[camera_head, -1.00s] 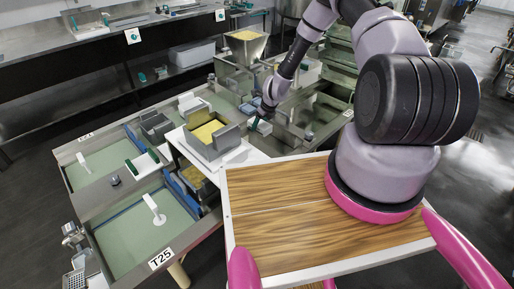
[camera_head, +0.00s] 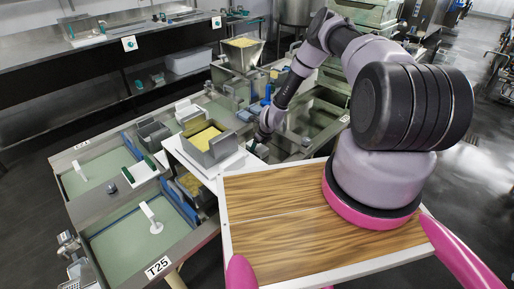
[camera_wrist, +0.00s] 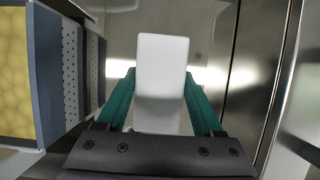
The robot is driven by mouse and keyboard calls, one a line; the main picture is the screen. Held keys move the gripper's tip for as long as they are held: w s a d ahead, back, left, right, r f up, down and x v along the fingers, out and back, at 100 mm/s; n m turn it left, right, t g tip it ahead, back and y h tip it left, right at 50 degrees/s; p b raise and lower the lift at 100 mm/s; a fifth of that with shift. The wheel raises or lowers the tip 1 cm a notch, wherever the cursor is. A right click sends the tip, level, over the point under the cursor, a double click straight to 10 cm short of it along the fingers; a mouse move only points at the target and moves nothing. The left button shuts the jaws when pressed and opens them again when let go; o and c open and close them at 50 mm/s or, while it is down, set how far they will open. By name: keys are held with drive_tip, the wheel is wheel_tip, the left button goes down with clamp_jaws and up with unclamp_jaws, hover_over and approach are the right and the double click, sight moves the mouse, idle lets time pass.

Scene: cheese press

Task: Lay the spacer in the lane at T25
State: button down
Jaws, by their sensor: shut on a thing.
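My gripper (camera_wrist: 159,76) is shut on a plain white block, which looks like the spacer (camera_wrist: 161,50); its green fingers press its two sides. In the head view my gripper (camera_head: 257,149) is low beside the white board with the cheese mould, and the block is mostly hidden there. The lane at T25 (camera_head: 115,246) is a pale green basin at the lower left, with its T25 label (camera_head: 157,267) on the front rim. A white upright paddle on a round foot (camera_head: 152,214) stands in it. Blue plates line its right end.
A grey mould with yellow curd (camera_head: 207,143) sits on the white board between my gripper and the lane. A similar green lane (camera_head: 98,172) lies behind T25. A wooden board (camera_head: 270,215) is in front of me. A curd hopper (camera_head: 241,52) stands at the back.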

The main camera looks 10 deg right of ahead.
drive_tip(key=shift+c, duration=0.2)
unclamp_jaws()
drive_tip(key=shift+f, duration=0.1)
drive_tip(key=shift+d+r, duration=0.1)
drive_tip(key=shift+r, duration=0.3)
drive_tip(key=v, duration=1.1)
drive_tip(key=shift+s+r, duration=0.2)
drive_tip(key=shift+d+r, duration=0.1)
